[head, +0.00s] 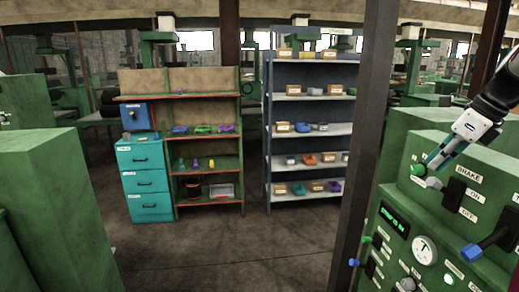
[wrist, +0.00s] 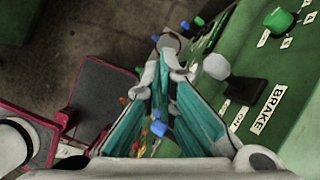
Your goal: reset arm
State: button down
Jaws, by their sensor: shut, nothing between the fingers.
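My gripper (head: 436,163) is at the right of the head view, in front of the upper part of a green control panel (head: 410,150). Its teal fingers point down and left towards a green knob (head: 418,170) and a grey knob (head: 434,183). I cannot tell from the head view whether the tips touch the panel. In the wrist view my gripper (wrist: 164,74) has its fingers drawn together at the tips, with nothing held between them. A grey round knob (wrist: 216,66) and a black switch (wrist: 243,90) by the BRAKE label are right of the fingers.
The panel also carries a blue-handled lever (head: 480,248), a dial gauge (head: 424,250) and a lit green display (head: 394,217). A dark post (head: 366,150) stands left of it. Shelves with bins (head: 310,130) and teal drawers (head: 143,180) stand behind open floor (head: 230,250).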

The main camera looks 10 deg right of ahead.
jog(key=a+f+n+b, duration=0.25)
jog(key=a+n, duration=1.25)
jog(key=a, duration=0.8)
jog(key=s+a+f+n+h+b, duration=0.1)
jog(key=s+a+f+n+b, duration=0.2)
jog(key=s+a+f+n, duration=0.5)
jog(key=s+a+n, duration=0.1)
jog(key=a+n, duration=0.2)
jog(key=n, duration=0.5)
jog(key=shift+a+t+h, duration=0.3)
jog(key=shift+a, duration=0.1)
